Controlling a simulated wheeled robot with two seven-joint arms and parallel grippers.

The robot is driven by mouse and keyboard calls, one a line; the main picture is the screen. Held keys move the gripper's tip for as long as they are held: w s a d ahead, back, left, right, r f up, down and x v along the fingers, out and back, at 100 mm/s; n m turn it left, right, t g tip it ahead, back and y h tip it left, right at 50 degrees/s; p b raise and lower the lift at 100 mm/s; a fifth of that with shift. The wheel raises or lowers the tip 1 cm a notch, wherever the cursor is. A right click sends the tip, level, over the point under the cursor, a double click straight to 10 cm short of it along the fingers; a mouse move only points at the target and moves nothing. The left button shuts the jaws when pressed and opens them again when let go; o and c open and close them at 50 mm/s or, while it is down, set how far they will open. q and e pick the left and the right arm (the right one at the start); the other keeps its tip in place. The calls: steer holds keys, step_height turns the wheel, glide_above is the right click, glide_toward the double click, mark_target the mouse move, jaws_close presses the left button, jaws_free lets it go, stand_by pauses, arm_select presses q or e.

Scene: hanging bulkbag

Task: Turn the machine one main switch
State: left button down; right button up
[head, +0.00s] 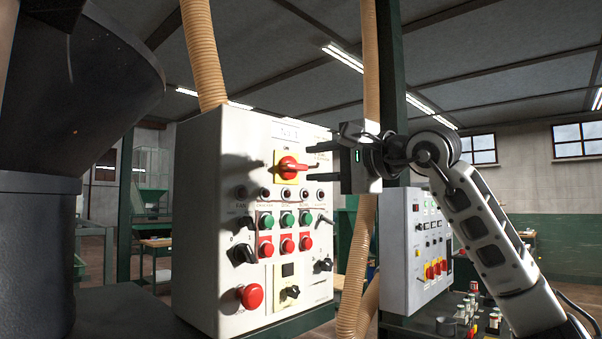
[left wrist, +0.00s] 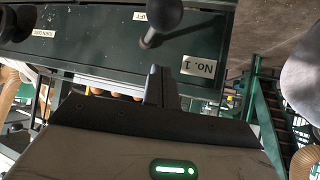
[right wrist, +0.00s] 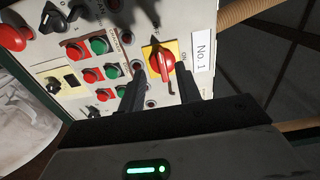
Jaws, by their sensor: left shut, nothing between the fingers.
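The main switch is a red rotary knob (head: 290,166) on a yellow plate, at the top of a white control box (head: 200,190) labelled No. 1. Its handle lies about level, pointing right in the head view, with an ON mark above. My right gripper (head: 309,165) is open and just right of the knob. In the right wrist view the knob (right wrist: 161,62) shows beyond and between the open fingertips (right wrist: 158,88); I cannot tell whether they touch it. My left gripper (left wrist: 161,72) is shut and empty, seen only in the left wrist view.
Below the switch are lamps, green and red buttons (head: 287,245), black selectors and a red stop knob (head: 250,296). A second panel (head: 420,240) stands behind on the right. A hose (head: 204,50) rises above the box. A dark lever (left wrist: 160,20) is near my left gripper.

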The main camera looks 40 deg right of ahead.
steer(key=s+b, duration=0.1)
steer(key=s, duration=0.9)
steer(key=shift+d+b, duration=0.3)
steer(key=shift+d, duration=0.1)
steer(key=shift+s, duration=0.1)
